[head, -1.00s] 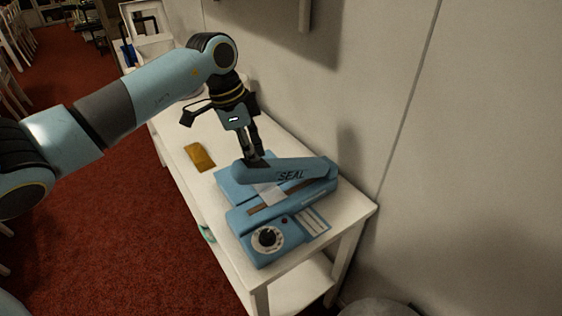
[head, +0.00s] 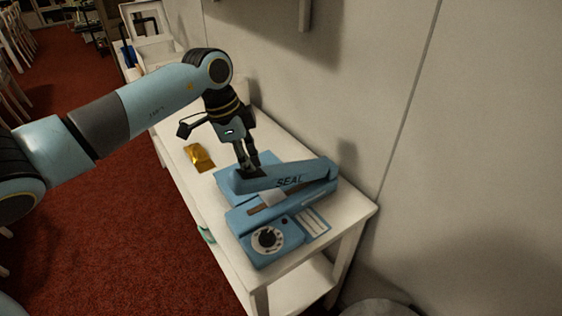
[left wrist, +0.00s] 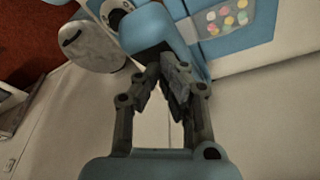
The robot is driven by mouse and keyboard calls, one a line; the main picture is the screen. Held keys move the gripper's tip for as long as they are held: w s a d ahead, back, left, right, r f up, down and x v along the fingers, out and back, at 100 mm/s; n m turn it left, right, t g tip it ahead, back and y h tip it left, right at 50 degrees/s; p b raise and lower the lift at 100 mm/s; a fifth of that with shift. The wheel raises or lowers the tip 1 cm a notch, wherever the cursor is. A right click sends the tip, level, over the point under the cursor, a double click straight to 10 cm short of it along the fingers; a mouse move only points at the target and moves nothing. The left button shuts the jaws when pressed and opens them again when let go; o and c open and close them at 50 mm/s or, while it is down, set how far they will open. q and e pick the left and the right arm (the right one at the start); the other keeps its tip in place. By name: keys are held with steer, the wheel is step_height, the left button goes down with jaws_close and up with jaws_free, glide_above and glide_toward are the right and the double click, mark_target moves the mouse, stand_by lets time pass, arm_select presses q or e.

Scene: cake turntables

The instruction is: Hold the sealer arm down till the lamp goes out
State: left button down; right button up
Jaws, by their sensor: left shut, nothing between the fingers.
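The blue heat sealer (head: 262,217) stands on the white table. Its sealer arm (head: 305,171), marked SEAL, lies low and slightly tilted over the base. My left gripper (head: 249,170) is shut and empty, its fingertips at the top of the arm's free end, apparently touching it. In the left wrist view the closed fingers (left wrist: 168,75) meet in front of the blue arm (left wrist: 152,28). The small lamp (head: 284,221) beside the dial (head: 267,239) looks dark. A whitish piece (head: 272,197) lies under the arm. My right gripper is not in view.
A gold packet (head: 199,157) lies on the white table (head: 345,218), left of the sealer. The wall (head: 480,150) runs close along the table's right side. A grey round thing (head: 378,307) stands on the floor in front.

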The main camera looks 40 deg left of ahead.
mark_target(243, 185)
arm_select(q)
steer(key=shift+s+a+f+b, duration=0.15)
steer(key=shift+s+f, duration=0.1)
steer(key=shift+f, duration=0.4)
steer(key=shift+s+f+b, duration=0.15)
steer(key=shift+s+f, duration=0.05)
steer(key=shift+f, duration=0.4)
steer(key=shift+s+a+f+b, duration=0.1)
steer(key=shift+s+f+b, duration=0.15)
steer(key=shift+f, duration=0.6)
steer(key=shift+s+f+b, duration=0.15)
steer(key=shift+f+b, duration=0.2)
steer(key=shift+f, duration=0.5)
steer(key=shift+s+f+b, duration=0.2)
steer(key=shift+f+b, duration=0.35)
steer(key=shift+f, duration=0.75)
steer(key=shift+r, duration=0.1)
